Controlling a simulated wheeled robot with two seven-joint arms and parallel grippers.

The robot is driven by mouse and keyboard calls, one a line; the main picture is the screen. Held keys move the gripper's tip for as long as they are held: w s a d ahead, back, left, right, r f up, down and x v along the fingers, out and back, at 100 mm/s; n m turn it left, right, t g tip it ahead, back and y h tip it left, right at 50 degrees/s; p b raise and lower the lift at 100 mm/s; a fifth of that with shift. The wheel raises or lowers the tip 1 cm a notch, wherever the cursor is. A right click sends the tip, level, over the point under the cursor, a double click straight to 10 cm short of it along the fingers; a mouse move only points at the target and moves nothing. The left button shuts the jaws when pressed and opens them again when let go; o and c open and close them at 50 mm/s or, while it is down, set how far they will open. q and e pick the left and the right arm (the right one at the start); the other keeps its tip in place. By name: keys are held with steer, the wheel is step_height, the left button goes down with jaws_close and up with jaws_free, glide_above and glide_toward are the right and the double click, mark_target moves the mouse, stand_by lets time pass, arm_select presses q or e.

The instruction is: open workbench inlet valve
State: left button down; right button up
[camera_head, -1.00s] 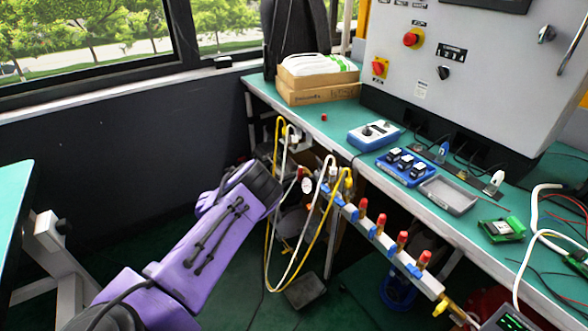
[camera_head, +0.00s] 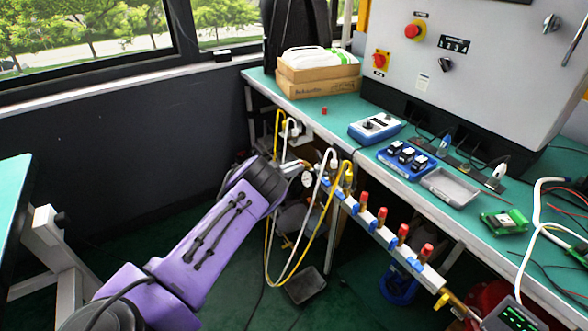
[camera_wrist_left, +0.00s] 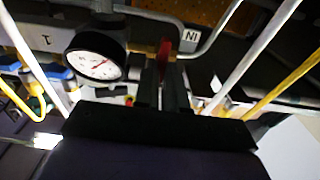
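My left gripper (camera_head: 306,165) is at the left end of the pipe manifold (camera_head: 378,229), under the workbench edge. In the left wrist view its two dark fingers (camera_wrist_left: 166,72) are close together, with a red valve handle (camera_wrist_left: 165,48) at their tips. I cannot tell whether the fingers press on it. A white sign reading IN, upside down (camera_wrist_left: 191,35), is just right of the handle. A round pressure gauge (camera_wrist_left: 97,60) is to the left; it also shows in the head view (camera_head: 307,180). My right gripper is not in view.
White and yellow hoses (camera_head: 347,190) loop down beside the gripper. Several red-capped blue valves (camera_head: 382,215) line the manifold to the right. The green workbench (camera_head: 340,105) carries boxes (camera_head: 318,80), a blue tray (camera_head: 405,161) and a control cabinet (camera_head: 470,70).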

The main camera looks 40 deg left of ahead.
arm_select(q)
steer(key=shift+m, duration=0.3)
steer(key=m, duration=0.8)
steer(key=shift+s+d+f, duration=0.2)
steer(key=shift+d+f, duration=0.05)
steer(key=shift+d, duration=0.15)
steer(key=shift+d+f+m+b, duration=0.15)
steer(key=shift+m+b, duration=0.3)
steer(key=shift+m, duration=1.1)
steer(key=shift+a+f+m+b, duration=0.15)
steer(key=shift+m+b, duration=0.25)
steer(key=shift+m, duration=1.2)
steer(key=shift+d+f+m+b, duration=0.15)
steer(key=shift+m+b, duration=0.3)
steer(key=shift+m, duration=1.1)
steer(key=c, duration=1.2)
jaws_free()
steer(key=shift+r, duration=0.1)
